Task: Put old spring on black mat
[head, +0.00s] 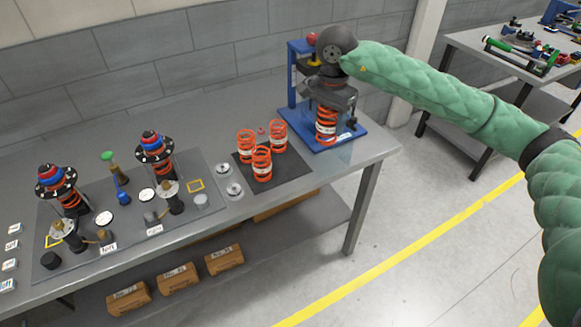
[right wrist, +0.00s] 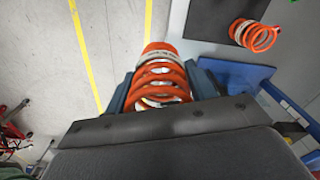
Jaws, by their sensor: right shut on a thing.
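My right gripper (head: 328,103) is at the blue fixture, shut on an orange coil spring with a white label (head: 326,126). The spring stands upright above or on the fixture's blue base; I cannot tell whether it touches it. In the right wrist view the same spring (right wrist: 160,80) sits between the two fingers. The black mat (head: 291,170) lies on the table left of the fixture, with three orange springs (head: 261,165) standing on it. A corner of the mat (right wrist: 205,18) shows in the right wrist view. My left gripper is not in view.
The blue fixture (head: 352,131) with its upright post stands at the table's right end, close around my gripper. Left of the mat are silver discs (head: 234,190) and a grey mat with two strut assemblies (head: 155,150). Cardboard boxes (head: 178,279) sit on the lower shelf.

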